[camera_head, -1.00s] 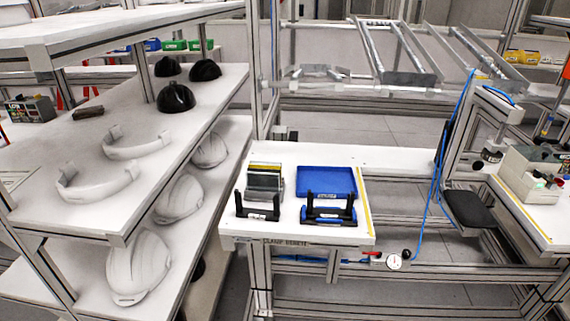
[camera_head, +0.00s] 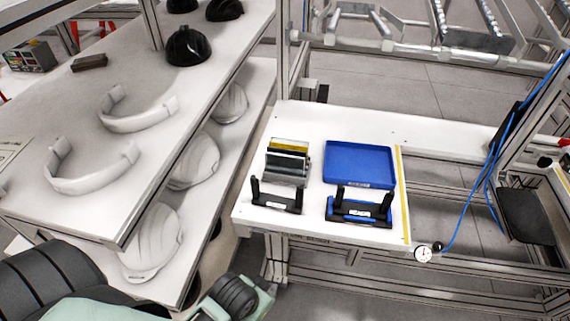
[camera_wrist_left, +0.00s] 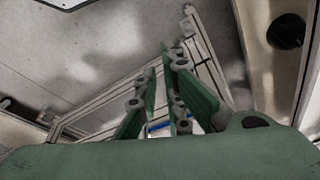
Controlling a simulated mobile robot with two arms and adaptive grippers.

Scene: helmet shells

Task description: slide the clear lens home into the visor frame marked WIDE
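Two black U-shaped visor frames stand at the front of the white bench. The left frame (camera_head: 277,203) is all black. The right frame (camera_head: 361,212) has blue along its base. Both carry small labels too small to read, so I cannot tell which is marked WIDE. A rack (camera_head: 287,163) behind the left frame holds several upright plates, one yellow-edged, some dark or greyish-clear. I cannot single out the clear lens. My left gripper (camera_wrist_left: 162,88) shows green fingers, apart and empty, in the left wrist view, away from the frames. My right gripper is not in view.
An empty-looking blue tray (camera_head: 358,165) lies behind the right frame. A yellow strip (camera_head: 403,195) runs along the bench's right side, with a gauge (camera_head: 423,254) below the front edge. A shelf unit (camera_head: 75,215) with white shells stands left. A blue hose (camera_head: 490,165) hangs right.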

